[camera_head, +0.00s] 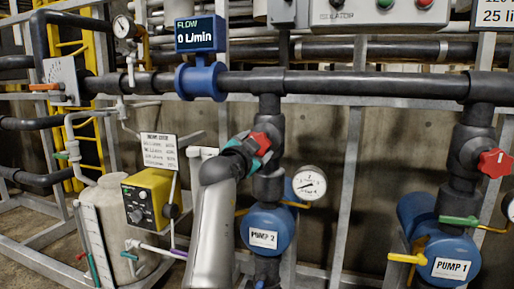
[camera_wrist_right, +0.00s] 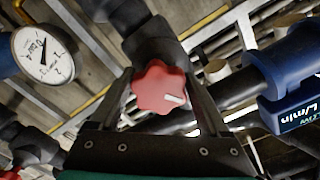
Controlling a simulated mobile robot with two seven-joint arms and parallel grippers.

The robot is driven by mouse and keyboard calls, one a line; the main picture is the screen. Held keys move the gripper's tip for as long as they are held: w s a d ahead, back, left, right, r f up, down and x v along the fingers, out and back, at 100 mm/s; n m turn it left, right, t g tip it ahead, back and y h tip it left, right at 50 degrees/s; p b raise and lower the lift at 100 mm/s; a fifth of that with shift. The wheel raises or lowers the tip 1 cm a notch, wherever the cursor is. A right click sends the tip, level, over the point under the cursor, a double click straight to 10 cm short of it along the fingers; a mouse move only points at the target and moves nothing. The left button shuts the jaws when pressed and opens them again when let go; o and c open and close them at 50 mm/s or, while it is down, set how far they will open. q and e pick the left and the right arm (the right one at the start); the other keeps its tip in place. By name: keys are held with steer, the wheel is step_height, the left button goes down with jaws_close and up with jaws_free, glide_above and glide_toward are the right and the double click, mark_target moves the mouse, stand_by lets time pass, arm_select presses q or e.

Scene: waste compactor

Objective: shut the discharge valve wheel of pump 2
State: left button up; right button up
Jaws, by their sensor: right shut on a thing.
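The red valve wheel (camera_head: 261,141) of pump 2 sits on the dark vertical pipe above the blue pump 2 body (camera_head: 282,228). My right gripper (camera_head: 255,146) is at this wheel, shut on it, with my arm rising from below. In the right wrist view the lobed red wheel (camera_wrist_right: 158,90), with a white mark on its face, sits between the two dark fingers of my right gripper (camera_wrist_right: 163,84). The gripper hides part of the wheel in the head view. My left gripper is not in view.
The flow display (camera_head: 201,33) reads 0 L/min. A pressure gauge (camera_head: 309,183) stands right of the pump 2 pipe. Pump 1's red wheel (camera_head: 494,163) is at the far right. A yellow control box (camera_head: 147,199) and a tank (camera_head: 103,220) stand at left.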

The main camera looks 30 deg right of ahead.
steer(key=shift+r+m, duration=0.1)
steer(key=shift+m, duration=0.9)
steer(key=o, duration=1.2)
